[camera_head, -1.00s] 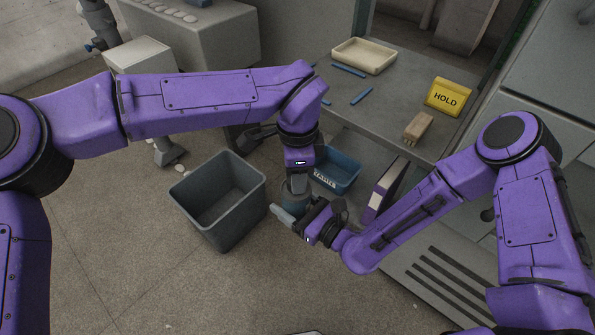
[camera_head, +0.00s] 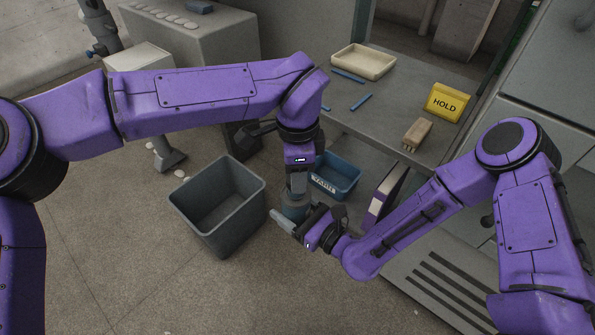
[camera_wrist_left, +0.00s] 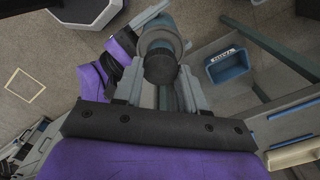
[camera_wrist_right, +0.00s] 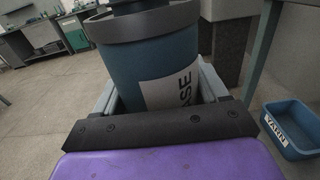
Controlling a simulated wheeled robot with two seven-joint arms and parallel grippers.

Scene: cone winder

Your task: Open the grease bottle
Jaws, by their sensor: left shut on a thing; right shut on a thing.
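The grease bottle (camera_wrist_right: 150,70) is a blue cylinder with a white label, partly readable as "ASE", and a dark grey rim on top. In the head view the bottle (camera_head: 294,212) is held in the air between my grippers, mostly covered by them. My right gripper (camera_head: 292,222) is shut on its body from the side. My left gripper (camera_head: 297,194) points down from above and is shut on the dark cap (camera_wrist_left: 160,66), which shows between its fingers in the left wrist view. Whether cap and bottle touch is hidden.
A grey bin (camera_head: 243,216) stands on the floor left of the bottle. A blue YARN bin (camera_head: 345,184) is behind it. The bench (camera_head: 390,112) to the right bears a cream tray (camera_head: 363,60), blue rods, a yellow HOLD sign (camera_head: 447,101) and a brush-like block (camera_head: 417,133).

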